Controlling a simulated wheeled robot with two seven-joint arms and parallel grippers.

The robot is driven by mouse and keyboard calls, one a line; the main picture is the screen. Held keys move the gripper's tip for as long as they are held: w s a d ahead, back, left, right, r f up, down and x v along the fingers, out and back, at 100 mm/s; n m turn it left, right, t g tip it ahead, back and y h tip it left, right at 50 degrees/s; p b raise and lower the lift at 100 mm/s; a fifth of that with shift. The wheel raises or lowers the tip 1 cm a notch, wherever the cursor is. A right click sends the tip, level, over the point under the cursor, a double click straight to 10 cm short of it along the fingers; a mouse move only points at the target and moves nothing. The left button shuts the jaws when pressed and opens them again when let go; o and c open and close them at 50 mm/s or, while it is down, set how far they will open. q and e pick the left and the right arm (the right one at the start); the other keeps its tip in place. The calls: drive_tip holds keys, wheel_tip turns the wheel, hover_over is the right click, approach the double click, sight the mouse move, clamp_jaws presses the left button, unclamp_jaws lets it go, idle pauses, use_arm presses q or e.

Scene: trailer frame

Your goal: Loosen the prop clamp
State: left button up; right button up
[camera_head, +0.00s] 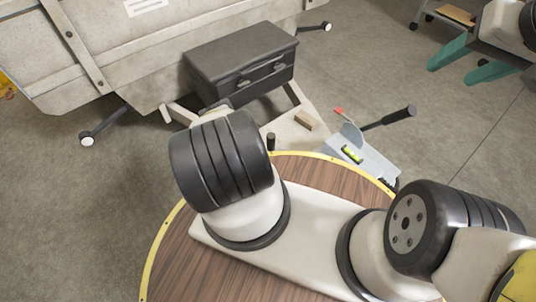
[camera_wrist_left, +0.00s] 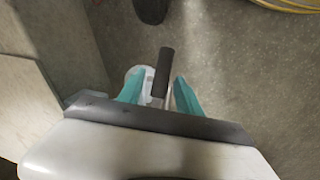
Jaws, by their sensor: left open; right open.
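In the left wrist view, a dark cylindrical grip (camera_wrist_left: 163,72) on a thin metal rod stands between the two teal fingers of my open left gripper (camera_wrist_left: 160,96). A pale round part shows behind the left finger. I cannot tell whether the fingers touch the rod, and its lower end is hidden by the gripper body. I cannot tell for sure that this is the prop clamp's handle. My left gripper is out of sight in the head view. My right gripper (camera_head: 452,72) is open and empty at the upper right of the head view, above the floor.
The pale trailer body (camera_head: 130,45) fills the upper left. A dark box (camera_head: 240,60) sits on its frame. A yellow hose (camera_wrist_left: 285,6) lies on the floor.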

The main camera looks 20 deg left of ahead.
use_arm(q)
clamp_jaws()
drive_tip(key=shift+w, duration=0.1)
idle(1.4)
